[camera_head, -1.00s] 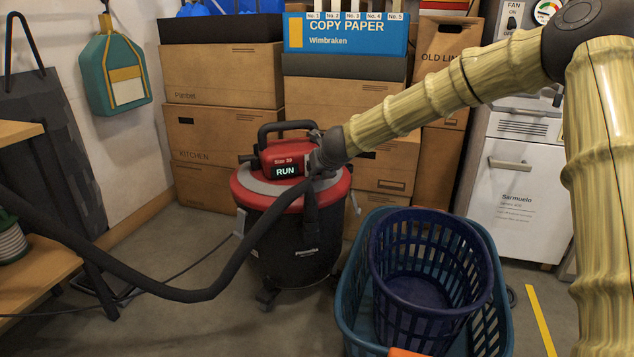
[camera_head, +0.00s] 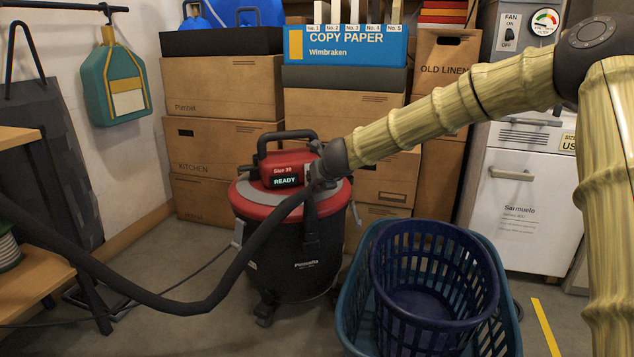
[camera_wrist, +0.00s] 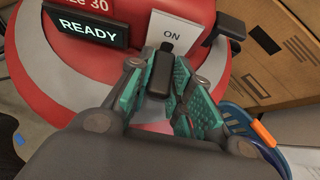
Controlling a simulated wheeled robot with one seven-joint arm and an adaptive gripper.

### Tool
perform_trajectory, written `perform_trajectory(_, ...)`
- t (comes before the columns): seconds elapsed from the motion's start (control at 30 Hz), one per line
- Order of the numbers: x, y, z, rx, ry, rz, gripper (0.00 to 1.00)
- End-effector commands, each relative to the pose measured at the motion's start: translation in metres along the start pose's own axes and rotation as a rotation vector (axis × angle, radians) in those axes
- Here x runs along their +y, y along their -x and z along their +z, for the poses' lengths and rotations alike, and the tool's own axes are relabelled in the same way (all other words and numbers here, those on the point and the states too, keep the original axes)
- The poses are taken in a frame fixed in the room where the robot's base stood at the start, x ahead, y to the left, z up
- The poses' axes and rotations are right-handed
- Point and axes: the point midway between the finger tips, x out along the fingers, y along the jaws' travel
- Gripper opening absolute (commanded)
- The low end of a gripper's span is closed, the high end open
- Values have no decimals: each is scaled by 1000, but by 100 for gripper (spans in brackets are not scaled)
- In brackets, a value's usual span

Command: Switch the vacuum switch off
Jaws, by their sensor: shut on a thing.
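The vacuum (camera_head: 295,255) has a black drum and a red top, and it stands on the floor in front of stacked boxes. Its display (camera_head: 285,181) reads READY, and the same word shows in the wrist view (camera_wrist: 83,26). The black vacuum switch (camera_wrist: 160,74) is a lever beside a white plate (camera_wrist: 173,35) marked ON. My gripper (camera_wrist: 163,82) is shut on this lever, with its teal finger pads on either side. In the head view my gripper (camera_head: 316,180) is at the vacuum's top, its fingers mostly hidden. Any OFF mark is out of sight.
A black hose (camera_head: 215,292) runs from the vacuum to the left. A blue basket (camera_head: 388,300) stands in a teal one (camera_head: 350,325) to the right, close under my arm. Cardboard boxes (camera_head: 225,90) stand behind. Some floor is clear at the left front.

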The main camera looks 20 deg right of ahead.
Motion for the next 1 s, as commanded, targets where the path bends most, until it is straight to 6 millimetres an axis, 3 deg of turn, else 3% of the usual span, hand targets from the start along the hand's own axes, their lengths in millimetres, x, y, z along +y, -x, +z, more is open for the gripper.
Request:
perform_trajectory(0.03, 0, 0, -2, 3, 0, 1, 25)
perform_trajectory(0.13, 0, 0, -2, 2, 0, 0, 43)
perform_trajectory(0.57, 0, 6, 0, 0, 0, 0, 43)
perform_trajectory(1.0, 0, 67, 0, -1, 0, 1, 43)
